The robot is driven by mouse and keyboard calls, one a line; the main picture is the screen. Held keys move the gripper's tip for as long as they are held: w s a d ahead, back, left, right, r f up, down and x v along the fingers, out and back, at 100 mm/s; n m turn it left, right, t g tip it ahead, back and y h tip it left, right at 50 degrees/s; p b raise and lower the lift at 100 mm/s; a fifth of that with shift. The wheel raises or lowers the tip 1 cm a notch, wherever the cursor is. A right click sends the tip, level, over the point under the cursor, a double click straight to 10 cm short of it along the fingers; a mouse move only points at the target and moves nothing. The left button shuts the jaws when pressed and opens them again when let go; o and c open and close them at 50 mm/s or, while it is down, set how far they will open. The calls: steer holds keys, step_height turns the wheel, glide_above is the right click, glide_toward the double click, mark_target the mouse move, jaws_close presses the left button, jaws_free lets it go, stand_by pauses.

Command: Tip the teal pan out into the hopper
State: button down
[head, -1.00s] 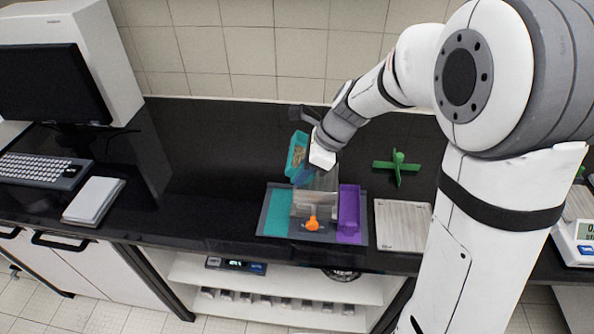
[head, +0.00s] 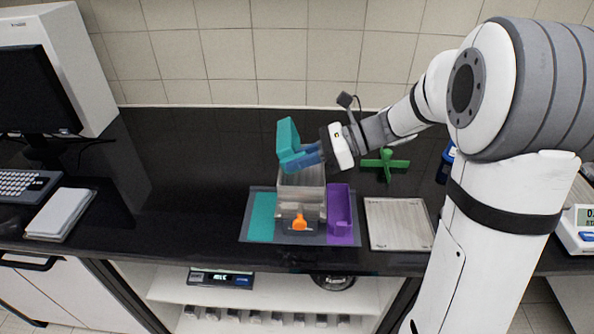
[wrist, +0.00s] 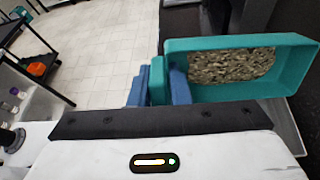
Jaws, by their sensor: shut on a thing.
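The teal pan (head: 288,137) is held in my gripper (head: 306,157), whose blue fingers are shut on it. The pan is steeply tilted above the grey metal hopper (head: 302,187). The wrist view shows the teal pan (wrist: 300,52) with a layer of grainy brown-grey material (wrist: 232,66) inside it. My gripper's blue fingers (wrist: 158,84) show at the pan's near end there. The hopper stands on the mat behind an orange knob (head: 299,222). The inside of the hopper is mostly hidden, so I cannot tell whether any material lies in it.
A purple tray (head: 341,222) stands right of the hopper, on a mat with a teal patch (head: 262,217) at left. A green cross-shaped piece (head: 386,164) lies behind a pale square plate (head: 398,224).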

steer(key=shift+d+f+y, duration=0.25)
steer(key=shift+d+y, duration=0.2)
steer(key=shift+y, duration=0.45)
steer(key=y, duration=0.1)
steer(key=d+y, duration=0.1)
steer(key=shift+w+d+y+b, duration=0.15)
steer(key=shift+w+y+b, duration=0.05)
steer(key=shift+y+b, duration=0.2)
steer(key=shift+d+r+g+y, duration=0.15)
steer(key=shift+d+y, duration=0.1)
steer(key=shift+y, duration=0.45)
steer(key=shift+d+g+y, duration=0.15)
steer(key=shift+d+y, duration=0.05)
steer(key=shift+y, duration=0.5)
